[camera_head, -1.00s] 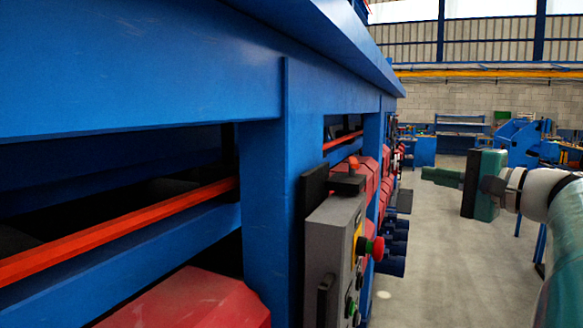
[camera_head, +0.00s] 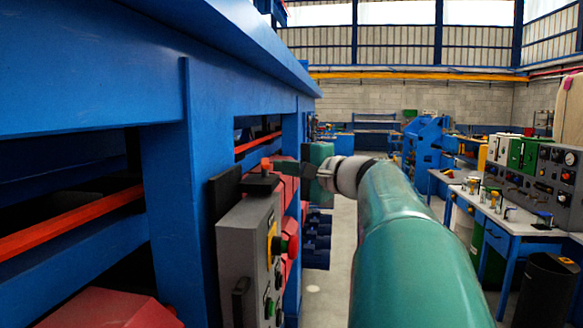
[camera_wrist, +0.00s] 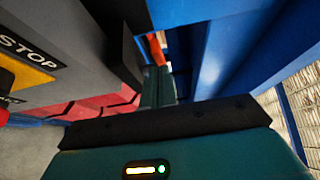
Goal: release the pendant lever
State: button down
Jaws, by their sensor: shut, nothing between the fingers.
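The pendant (camera_head: 238,250) is a grey control box on the side of the blue machine frame, in the left half of the head view. Its lever (camera_head: 266,164) has an orange-red knob above a black block on top of the box. My gripper (camera_head: 279,167) is shut and empty, its tips close to the right of the knob in this view. I cannot tell whether they touch it. In the wrist view my closed green fingers (camera_wrist: 152,72) point towards an orange-red piece, probably the lever knob (camera_wrist: 156,50). A black part stands just left of them.
The blue machine frame (camera_head: 165,190) with an orange rail (camera_head: 70,222) fills the left. A red stop button (camera_head: 290,245) sticks out from the pendant's right face. A workbench (camera_head: 540,220) with a control panel stands at the right. Bare floor lies between.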

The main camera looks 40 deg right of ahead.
jog(key=shift+a, duration=0.1)
jog(key=shift+w+a+m+h, duration=0.15)
jog(key=shift+a+m+h, duration=0.1)
jog(key=shift+a+h, duration=0.25)
jog(key=shift+w+a+m+h, duration=0.15)
jog(key=shift+a+m+h, duration=0.15)
jog(key=shift+a, duration=0.4)
